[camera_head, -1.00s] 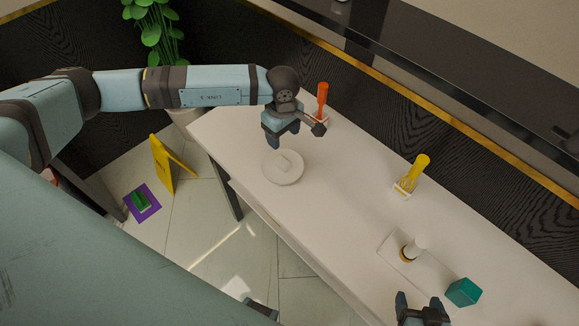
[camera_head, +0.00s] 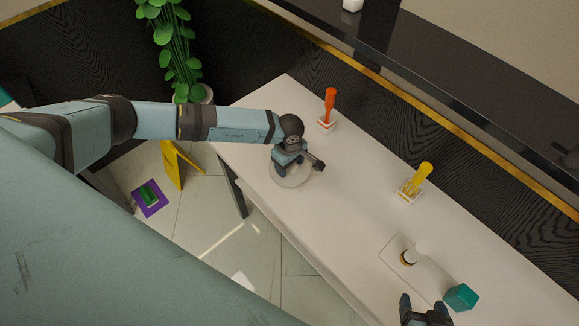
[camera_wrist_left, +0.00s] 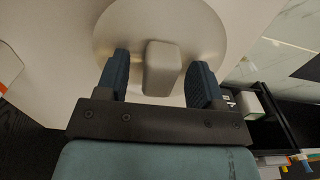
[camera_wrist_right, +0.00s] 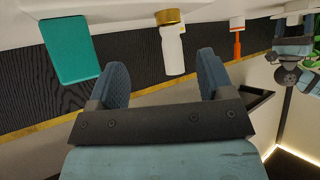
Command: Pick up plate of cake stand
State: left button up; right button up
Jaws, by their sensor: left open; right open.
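The round whitish plate of the cake stand (camera_head: 293,178) lies near the left end of the white table, partly hidden under my left gripper (camera_head: 282,168). In the left wrist view the plate (camera_wrist_left: 205,28) shows a pale block-shaped piece (camera_wrist_left: 162,68) at its middle. My left gripper (camera_wrist_left: 160,78) is open, with one finger on each side of this piece. I cannot tell whether the fingers touch it. My right gripper (camera_head: 425,312) is open and empty near the front edge of the table.
A teal block (camera_head: 461,297) and a white bottle-like item (camera_head: 415,252) stand near my right gripper. A yellow utensil (camera_head: 418,178) and an orange one (camera_head: 330,105) stand in holders along the back. A yellow floor sign (camera_head: 173,165) stands left of the table.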

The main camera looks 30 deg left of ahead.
pick_arm(q)
jog(key=c, duration=1.1)
jog(key=shift+r, duration=0.15)
pick_arm(e)
jog(key=f+b, duration=0.3)
jog(key=shift+a, duration=0.4)
pick_arm(q)
jog(key=shift+r, duration=9.9)
pick_arm(e)
jog(key=shift+d, duration=0.15)
